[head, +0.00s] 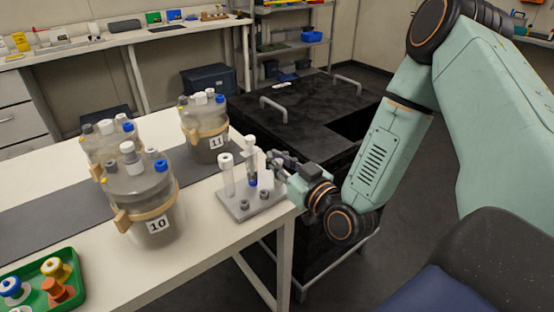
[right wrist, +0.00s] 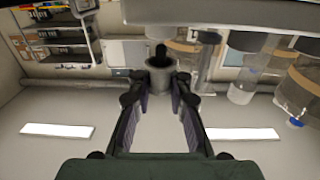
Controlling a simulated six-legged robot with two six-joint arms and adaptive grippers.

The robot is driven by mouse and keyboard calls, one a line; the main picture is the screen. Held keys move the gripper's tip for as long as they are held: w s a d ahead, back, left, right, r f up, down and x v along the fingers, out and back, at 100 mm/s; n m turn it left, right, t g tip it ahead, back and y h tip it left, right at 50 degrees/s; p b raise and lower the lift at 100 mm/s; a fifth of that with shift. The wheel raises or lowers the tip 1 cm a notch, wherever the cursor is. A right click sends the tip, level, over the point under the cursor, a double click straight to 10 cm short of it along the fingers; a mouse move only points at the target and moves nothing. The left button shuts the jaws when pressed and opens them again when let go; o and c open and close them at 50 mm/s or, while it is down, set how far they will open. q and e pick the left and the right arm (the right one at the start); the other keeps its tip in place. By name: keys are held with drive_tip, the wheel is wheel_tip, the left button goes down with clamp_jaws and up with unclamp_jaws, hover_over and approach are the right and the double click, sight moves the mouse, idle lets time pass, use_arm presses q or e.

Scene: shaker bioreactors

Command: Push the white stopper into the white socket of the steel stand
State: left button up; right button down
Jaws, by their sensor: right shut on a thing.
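The steel stand (head: 238,208) sits near the right edge of the white bench in the head view. My right gripper (head: 275,163) is at the stand's right side, close to the right tube. In the right wrist view its fingers are shut on a pale grey-white cylinder (right wrist: 160,80), seemingly the stopper, with a dark end. I cannot tell which fitting is the white socket, or whether the stopper touches it. My left gripper is out of view.
Jars numbered 10 (head: 150,200) and 11 (head: 208,145) and another jar stand left of the stand. A green tray (head: 72,296) with coloured pieces is at the lower left. A black cabinet (head: 310,115) with handles stands behind the bench's right end.

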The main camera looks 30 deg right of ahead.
drive_tip(key=shift+a, duration=0.1)
idle(0.4)
drive_tip(key=shift+f+b, duration=0.6)
drive_tip(key=shift+f, duration=0.4)
idle(1.5)
drive_tip(key=c, duration=1.2)
unclamp_jaws()
drive_tip(key=s, duration=0.4)
drive_tip(key=shift+s+d, duration=0.35)
drive_tip(key=shift+s, duration=1.4)
